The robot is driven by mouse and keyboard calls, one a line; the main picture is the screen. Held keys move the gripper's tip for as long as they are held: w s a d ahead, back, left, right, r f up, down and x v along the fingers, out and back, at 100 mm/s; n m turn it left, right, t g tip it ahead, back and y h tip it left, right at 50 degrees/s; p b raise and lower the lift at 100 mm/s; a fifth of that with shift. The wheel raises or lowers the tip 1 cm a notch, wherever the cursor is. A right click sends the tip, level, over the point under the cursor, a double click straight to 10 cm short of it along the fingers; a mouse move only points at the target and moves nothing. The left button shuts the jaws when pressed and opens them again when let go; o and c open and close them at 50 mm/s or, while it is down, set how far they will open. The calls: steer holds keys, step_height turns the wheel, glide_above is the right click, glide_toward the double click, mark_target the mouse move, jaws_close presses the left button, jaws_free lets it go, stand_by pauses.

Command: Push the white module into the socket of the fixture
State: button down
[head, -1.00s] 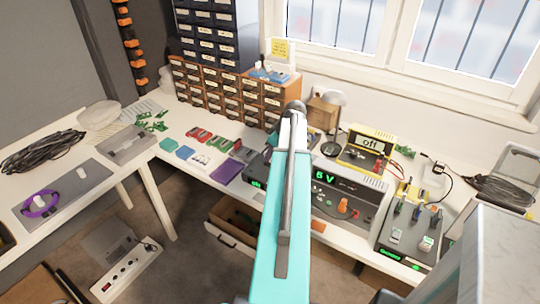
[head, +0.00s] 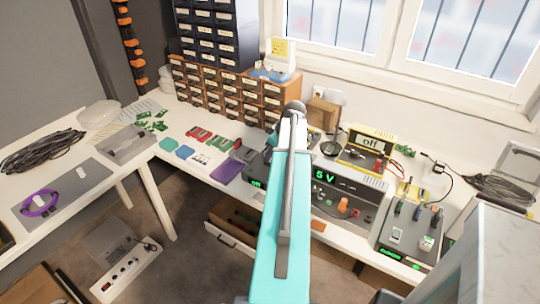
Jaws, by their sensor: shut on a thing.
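My turquoise arm (head: 286,215) reaches forward over the bench and hides what lies behind it. My gripper is not visible; it may be behind the arm. I cannot single out the white module for certain. A small white piece (head: 200,160) lies among coloured parts on the bench. A grey box with a green display (head: 408,236) stands at the right and carries several small upright parts and a pale block. Another dark box with a green display (head: 257,183) is partly covered by the arm. I cannot tell which of them is the fixture, and no socket shows clearly.
A power supply (head: 345,200) reading 5 V stands right of my arm, with a yellow unit marked off (head: 370,142) behind it. Drawer cabinets (head: 227,90) line the back. A side table (head: 75,195) is at the left. An open drawer (head: 235,230) juts out below.

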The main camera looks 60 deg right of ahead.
steer(key=c, duration=1.8)
jaws_free()
steer(key=b+v, duration=0.2)
steer(key=v, duration=1.1)
steer(key=shift+r, duration=0.3)
